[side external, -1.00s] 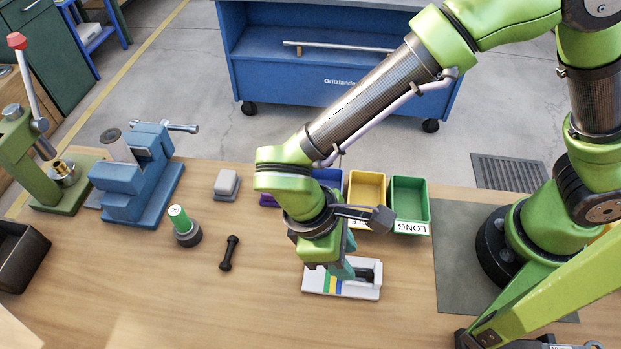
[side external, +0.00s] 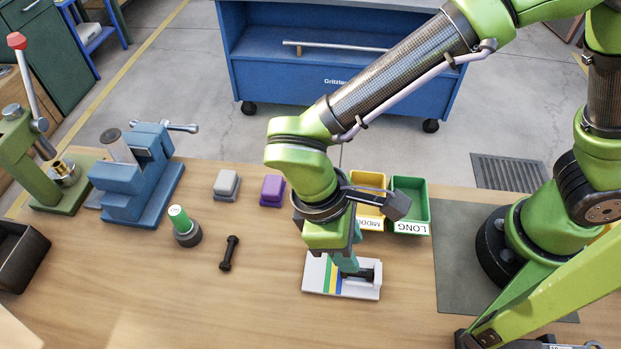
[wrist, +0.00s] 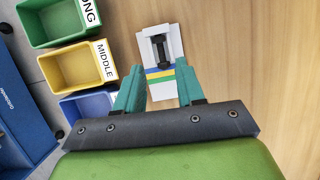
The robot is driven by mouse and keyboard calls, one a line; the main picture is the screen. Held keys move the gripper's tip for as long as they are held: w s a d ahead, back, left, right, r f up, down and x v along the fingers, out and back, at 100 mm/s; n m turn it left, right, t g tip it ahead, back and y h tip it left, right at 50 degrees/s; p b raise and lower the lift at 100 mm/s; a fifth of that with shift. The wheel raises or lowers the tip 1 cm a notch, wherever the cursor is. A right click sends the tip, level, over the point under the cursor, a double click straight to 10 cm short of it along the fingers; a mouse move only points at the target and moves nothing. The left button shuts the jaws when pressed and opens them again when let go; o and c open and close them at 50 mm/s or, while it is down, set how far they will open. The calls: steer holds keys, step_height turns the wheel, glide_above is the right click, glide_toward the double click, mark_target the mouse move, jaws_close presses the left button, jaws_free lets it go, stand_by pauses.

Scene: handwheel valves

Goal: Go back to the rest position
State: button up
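My gripper (side external: 349,261) is above the white gauge block (side external: 311,273) with blue, green and yellow stripes. In the wrist view, its two teal fingers (wrist: 160,66) are spread apart with nothing between them. A black spool-shaped part (wrist: 162,50) lies in the white block's slot, beyond the fingertips. In the side view, the gripper partly hides the block and the part.
Yellow MIDDLE (side external: 368,182) and green LONG (side external: 410,190) bins stand behind my gripper; a blue bin (wrist: 88,112) shows in the wrist view.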

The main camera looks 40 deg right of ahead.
steer(key=w+d+r+m+t+y, duration=0.2)
steer(key=d+r+m+t, duration=0.3)
steer(key=d+r, duration=0.3)
steer(key=w+d+r+m+t+y, duration=0.2)
steer(key=d+r+m+t, duration=0.3)
steer(key=d, duration=1.2)
step_height(320, 180, up, 3)
steer(key=w+m, duration=0.1)
steer(key=m, duration=0.1)
steer(key=shift+w+r+m+y, duration=0.15)
steer(key=shift+w+m+y, duration=0.15)
steer(key=shift+w, duration=0.05)
